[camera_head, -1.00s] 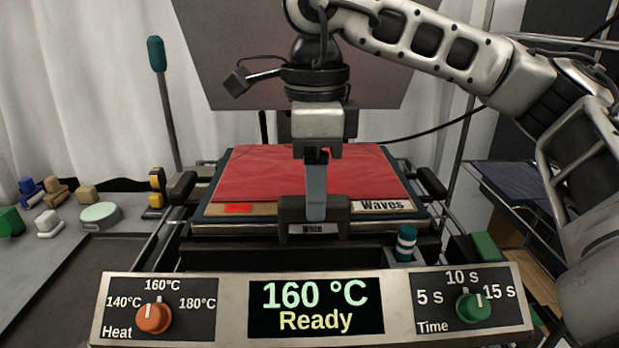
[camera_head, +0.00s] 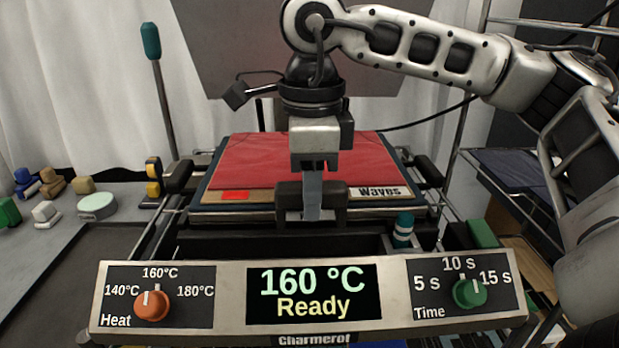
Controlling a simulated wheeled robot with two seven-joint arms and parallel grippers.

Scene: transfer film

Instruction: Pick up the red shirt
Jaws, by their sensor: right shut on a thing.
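The red shirt (camera_head: 255,157) lies flat as a red sheet on the bed of the heat press, above a tan board strip with a red patch (camera_head: 235,196) and a "Waves" label (camera_head: 380,192). My right gripper (camera_head: 312,212) points down at the middle of the press's front edge. It is shut on the dark block-shaped handle (camera_head: 337,190) there, in front of the shirt and not visibly touching the cloth. Part of the handle is hidden behind the finger. My left gripper is not in view.
The console (camera_head: 232,290) in front reads 160 °C, Ready, with an orange heat knob (camera_head: 152,305) and a green time knob (camera_head: 469,292). The grey side table (camera_head: 40,270) at left holds several small coloured pieces. A dark shelf (camera_head: 520,170) stands at right.

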